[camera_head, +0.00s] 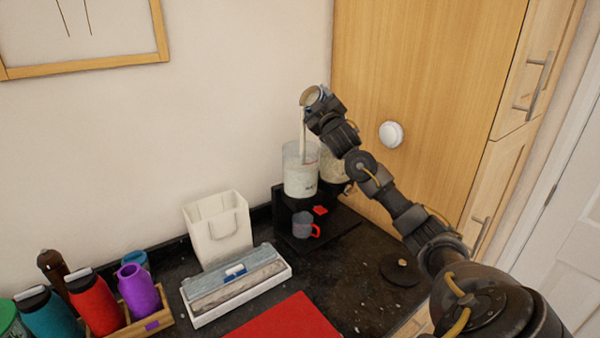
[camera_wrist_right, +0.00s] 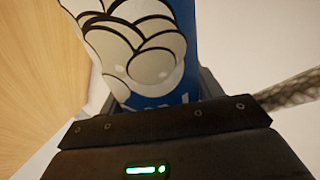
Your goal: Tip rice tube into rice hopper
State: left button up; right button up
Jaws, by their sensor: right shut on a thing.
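My right gripper (camera_head: 322,112) is shut on the rice tube (camera_head: 312,96), a blue and white tube with large grain shapes printed on it. The tube is tipped high above the rice hopper (camera_head: 299,177). In the right wrist view the printed tube (camera_wrist_right: 140,50) fills the jaws. A pale stream of rice (camera_head: 303,145) falls from the tube into the clear hopper, and the stream also shows at the right of the wrist view (camera_wrist_right: 292,92). The hopper holds whitish contents. My left gripper is not in view.
A second clear container (camera_head: 333,172) stands behind, partly hidden by my arm. A grey cup (camera_head: 302,224) with a red handle sits below the hopper. A dark round lid (camera_head: 400,270) lies on the counter. The wooden cabinet (camera_head: 420,70) is close behind.

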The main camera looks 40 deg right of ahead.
jog(key=shift+f+n+b, duration=0.15)
jog(key=shift+n+b, duration=0.3)
jog(key=shift+n, duration=0.05)
jog(key=shift+t+y, duration=0.3)
jog(key=shift+f+n+b, duration=0.25)
jog(key=shift+n+b, duration=0.25)
jog(key=shift+a, duration=0.1)
jog(key=shift+f+n+t+y+b, duration=0.3)
jog(key=shift+n+b, duration=0.2)
jog(key=shift+n, duration=0.1)
dwell(0.6)
jog(key=shift+f+n+y+b, duration=0.2)
jog(key=shift+n+y+b, duration=0.25)
jog(key=shift+n, duration=0.15)
jog(key=shift+a, duration=0.1)
jog(key=shift+f, duration=0.15)
